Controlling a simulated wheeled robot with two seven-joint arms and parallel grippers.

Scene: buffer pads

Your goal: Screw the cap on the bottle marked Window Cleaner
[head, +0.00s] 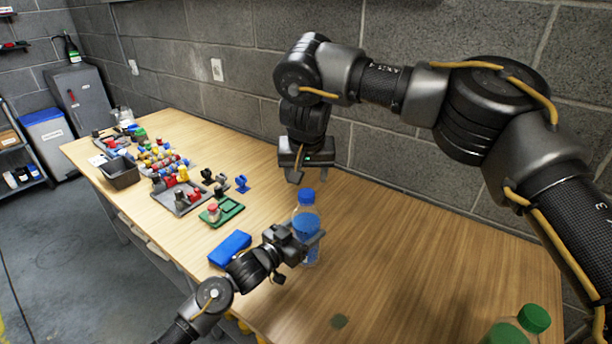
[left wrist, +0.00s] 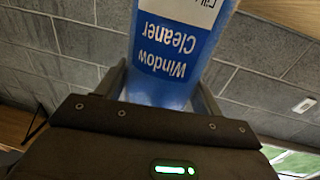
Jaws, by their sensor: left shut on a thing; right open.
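The Window Cleaner bottle (head: 308,218), clear with a blue label, stands upright on the table. Its label reads upside down in the left wrist view (left wrist: 172,50). A blue cap (head: 306,196) sits at the top of the bottle; I cannot tell how tight it is. My left gripper (head: 303,238) is shut around the bottle's body, with one finger on each side in the left wrist view. My right gripper (head: 292,172) is open, pointing down, above and slightly left of the cap, apart from it. The bottle's lower part is partly hidden by the left gripper.
A blue box (head: 230,249) lies left of the bottle. A green tray (head: 233,208) and a grey tray (head: 163,205) with small coloured parts lie farther back. A bottle with a green cap (head: 534,318) stands at the front right. The table right of the bottle is mostly clear.

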